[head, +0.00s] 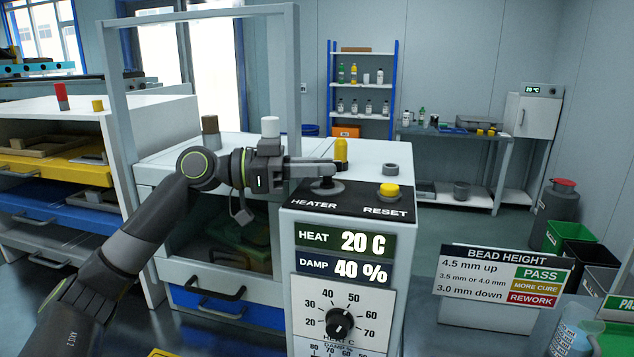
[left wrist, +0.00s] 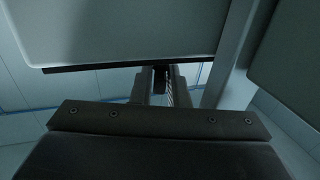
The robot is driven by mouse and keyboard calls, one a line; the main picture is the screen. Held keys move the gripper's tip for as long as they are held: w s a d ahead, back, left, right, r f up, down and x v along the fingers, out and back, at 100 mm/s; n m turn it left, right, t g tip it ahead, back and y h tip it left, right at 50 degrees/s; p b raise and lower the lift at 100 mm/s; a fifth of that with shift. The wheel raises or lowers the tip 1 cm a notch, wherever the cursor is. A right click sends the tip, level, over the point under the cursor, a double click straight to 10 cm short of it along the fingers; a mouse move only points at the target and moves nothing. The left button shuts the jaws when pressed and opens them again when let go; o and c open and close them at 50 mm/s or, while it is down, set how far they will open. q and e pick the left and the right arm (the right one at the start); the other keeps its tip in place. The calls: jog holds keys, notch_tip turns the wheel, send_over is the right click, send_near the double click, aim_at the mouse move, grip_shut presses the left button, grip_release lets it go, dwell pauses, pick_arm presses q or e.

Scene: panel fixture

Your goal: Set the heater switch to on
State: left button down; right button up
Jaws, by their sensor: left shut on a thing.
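The heater switch (head: 326,188) stands on the dark top panel of the white control box, above the label HEATER. Its dark round base shows, but my gripper hides most of its lever. My left gripper (head: 328,170) comes in from the left and is shut on the switch. In the left wrist view, the left gripper's fingers (left wrist: 160,88) close around a dark upright piece. I cannot tell from the frames whether the switch is on or off. My right gripper is in neither view.
The yellow RESET button (head: 389,191) sits right of the switch. Below are the displays, HEAT 20 C (head: 345,241) and DAMP 40 %, and a black dial (head: 339,323). A yellow cylinder (head: 341,150) stands behind the switch. A grey frame post (head: 284,80) rises behind my left gripper.

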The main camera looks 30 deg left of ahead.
pick_arm(q)
jog(key=shift+f+m+g+h+b, duration=0.1)
jog(key=shift+m+g+h+b, duration=0.2)
jog(key=shift+g+h+b, duration=0.15)
jog(key=c, duration=1.5)
grip_release()
jog(key=shift+s, duration=0.1)
jog(key=shift+r, duration=0.2)
